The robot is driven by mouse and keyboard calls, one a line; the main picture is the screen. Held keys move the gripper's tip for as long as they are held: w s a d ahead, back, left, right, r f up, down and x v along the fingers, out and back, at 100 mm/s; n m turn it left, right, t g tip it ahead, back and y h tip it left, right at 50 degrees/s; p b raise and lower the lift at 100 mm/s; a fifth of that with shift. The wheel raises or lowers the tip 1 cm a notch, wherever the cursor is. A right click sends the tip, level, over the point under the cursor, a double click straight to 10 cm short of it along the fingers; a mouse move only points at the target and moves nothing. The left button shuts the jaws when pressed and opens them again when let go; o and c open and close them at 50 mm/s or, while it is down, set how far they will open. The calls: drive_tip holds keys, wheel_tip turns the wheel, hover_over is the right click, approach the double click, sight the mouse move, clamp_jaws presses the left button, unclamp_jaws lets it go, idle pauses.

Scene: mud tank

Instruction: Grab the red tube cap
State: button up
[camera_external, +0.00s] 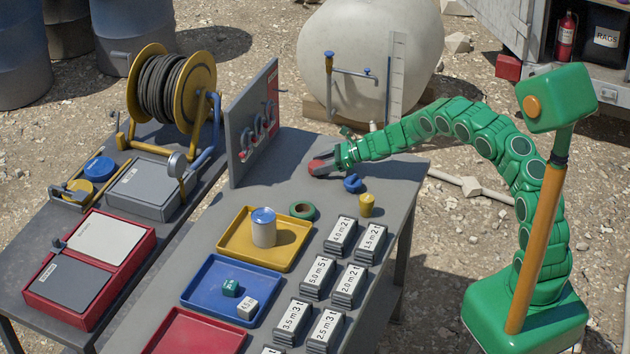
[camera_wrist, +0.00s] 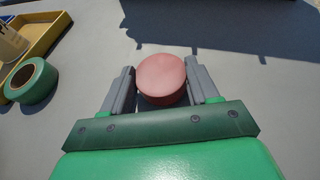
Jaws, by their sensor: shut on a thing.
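The red tube cap (camera_wrist: 161,76) is a round, flat-topped disc between the two grey fingers of my gripper (camera_wrist: 160,92) in the wrist view. My gripper is shut on it, with one finger at each side. In the external view my gripper (camera_external: 325,161) is low over the far part of the grey table, and the red cap (camera_external: 317,168) shows at its tip. I cannot tell whether the cap touches the table top.
A blue cap (camera_external: 352,183), a yellow cap (camera_external: 366,204) and a green tape roll (camera_external: 302,210) stand nearby. An upright grey panel (camera_external: 250,125) rises left of my gripper. A yellow tray (camera_external: 231,246) holds a can. Stacked labelled blocks (camera_external: 349,283) fill the near right.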

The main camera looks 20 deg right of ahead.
wheel_tip(320, 180, up, 2)
drive_tip(key=shift+r, duration=0.15)
drive_tip(key=s+d+r, duration=0.2)
drive_tip(key=s+r, duration=0.3)
drive_tip(key=s, duration=0.1)
drive_tip(key=s+d+r, duration=0.2)
drive_tip(key=s+r, duration=0.3)
drive_tip(key=s, duration=0.2)
drive_tip(key=shift+d, duration=0.35)
